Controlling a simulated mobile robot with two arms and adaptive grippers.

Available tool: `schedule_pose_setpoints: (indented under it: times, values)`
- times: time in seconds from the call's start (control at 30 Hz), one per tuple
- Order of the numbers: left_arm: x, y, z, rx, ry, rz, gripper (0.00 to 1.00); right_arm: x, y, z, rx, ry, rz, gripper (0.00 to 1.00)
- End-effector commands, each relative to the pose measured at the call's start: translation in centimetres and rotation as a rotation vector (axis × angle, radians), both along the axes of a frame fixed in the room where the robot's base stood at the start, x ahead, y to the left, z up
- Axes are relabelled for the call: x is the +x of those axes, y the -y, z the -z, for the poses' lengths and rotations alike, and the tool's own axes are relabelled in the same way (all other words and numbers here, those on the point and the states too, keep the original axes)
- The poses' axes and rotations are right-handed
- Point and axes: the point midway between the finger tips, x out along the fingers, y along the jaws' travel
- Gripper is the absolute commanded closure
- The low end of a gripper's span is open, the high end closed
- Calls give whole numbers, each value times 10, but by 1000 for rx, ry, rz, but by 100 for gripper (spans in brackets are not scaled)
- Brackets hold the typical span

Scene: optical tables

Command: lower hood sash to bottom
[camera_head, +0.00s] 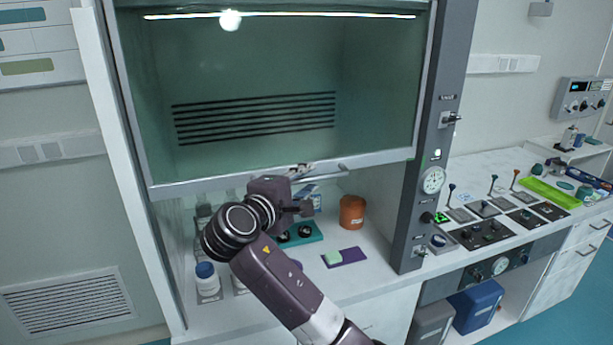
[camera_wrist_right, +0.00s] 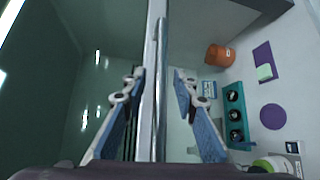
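The hood sash (camera_head: 380,85) is a large glass pane in a light frame. It is partly raised, with its bottom rail well above the work surface. A thin metal handle bar (camera_head: 328,173) runs along the bottom rail. My right gripper (camera_head: 304,193) is at this bar. In the right wrist view, the fingers of my right gripper (camera_wrist_right: 160,80) stand apart on either side of the rail and bar (camera_wrist_right: 161,60), with visible gaps. The arm hides part of the rail in the head view. My left gripper is not in view.
On the hood floor under the sash stand an orange pot (camera_head: 352,212), a purple mat (camera_head: 345,256) with a pale green block, a teal rack (camera_head: 300,236) and a blue-capped bottle (camera_head: 207,280). A bench with levers (camera_head: 485,209) stands to the right.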

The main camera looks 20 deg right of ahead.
Motion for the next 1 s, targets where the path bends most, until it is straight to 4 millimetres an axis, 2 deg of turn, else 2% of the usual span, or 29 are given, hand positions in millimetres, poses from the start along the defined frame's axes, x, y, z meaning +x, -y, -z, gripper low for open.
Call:
schedule_pose_setpoints:
  times: [0.2, 0.47, 0.87, 1.0]
  values:
    - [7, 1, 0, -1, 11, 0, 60, 1, 0, 1, 0, 0, 0, 73]
    - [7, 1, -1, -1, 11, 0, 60, 1, 0, 1, 0, 0, 0, 100]
    - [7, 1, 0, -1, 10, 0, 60, 0, 1, 2, 0, -1, 0, 100]
    - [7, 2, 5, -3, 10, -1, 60, 0, 7, 13, 0, -4, 1, 100]
